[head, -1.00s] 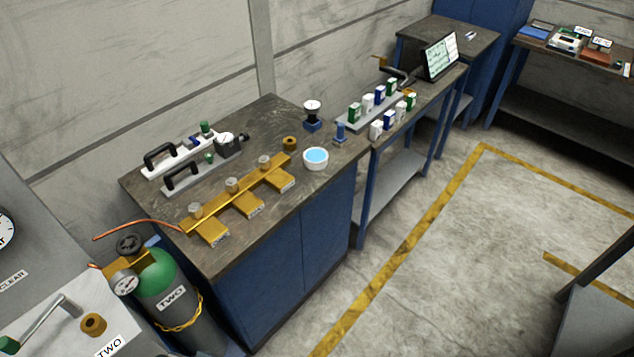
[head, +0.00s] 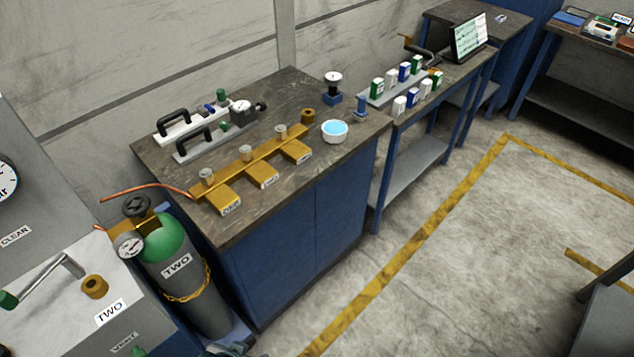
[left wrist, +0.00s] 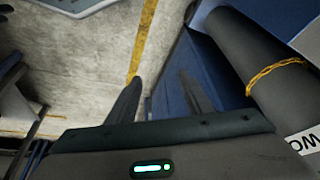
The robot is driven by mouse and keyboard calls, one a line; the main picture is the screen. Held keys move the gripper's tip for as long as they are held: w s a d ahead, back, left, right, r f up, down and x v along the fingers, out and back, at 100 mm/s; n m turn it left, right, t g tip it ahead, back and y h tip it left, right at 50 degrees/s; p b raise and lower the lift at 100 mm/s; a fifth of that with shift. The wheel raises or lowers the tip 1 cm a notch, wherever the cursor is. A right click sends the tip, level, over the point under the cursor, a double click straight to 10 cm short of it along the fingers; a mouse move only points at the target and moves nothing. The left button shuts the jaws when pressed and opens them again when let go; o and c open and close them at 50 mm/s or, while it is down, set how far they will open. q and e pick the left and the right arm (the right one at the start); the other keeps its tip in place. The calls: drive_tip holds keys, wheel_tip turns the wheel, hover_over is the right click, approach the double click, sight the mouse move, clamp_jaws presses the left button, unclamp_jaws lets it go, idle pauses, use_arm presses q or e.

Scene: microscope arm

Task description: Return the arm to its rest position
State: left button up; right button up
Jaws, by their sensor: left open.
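My left gripper (left wrist: 160,85) shows in the left wrist view with its two dark fingers apart and nothing between them. Its fingers point over the floor, beside a dark gas cylinder (left wrist: 232,45) on the right. In the head view a small dark piece at the bottom edge, near the cylinder's foot, may be part of my left arm; it is too cut off to tell. My right gripper is in neither view. No microscope can be made out.
The cylinder with a green top (head: 165,240) stands between a grey cabinet (head: 150,325) and a dark-topped blue bench (head: 345,165). Yellow-lined floor (head: 450,240) to the right is open.

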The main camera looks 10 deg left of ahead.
use_arm(q)
drive_tip(key=s+d+f+t+b, duration=0.1)
drive_tip(key=f+b, duration=0.5)
drive_tip(key=f, duration=1.2)
drive_tip(key=s+d+f+t+h+b, duration=0.1)
drive_tip(key=s+f+b, duration=0.3)
drive_tip(key=f, duration=1.5)
drive_tip(key=b, duration=0.3)
drive_tip(key=shift+d, duration=0.3)
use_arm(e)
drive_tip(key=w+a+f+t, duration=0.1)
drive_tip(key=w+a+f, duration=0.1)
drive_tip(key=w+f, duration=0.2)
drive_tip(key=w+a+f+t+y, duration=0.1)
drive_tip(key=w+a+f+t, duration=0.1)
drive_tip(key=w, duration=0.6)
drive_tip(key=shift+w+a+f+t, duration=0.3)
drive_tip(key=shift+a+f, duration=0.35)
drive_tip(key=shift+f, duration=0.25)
use_arm(q)
drive_tip(key=shift+f, duration=0.1)
drive_tip(key=c, duration=0.4)
drive_tip(key=shift+a, duration=0.15)
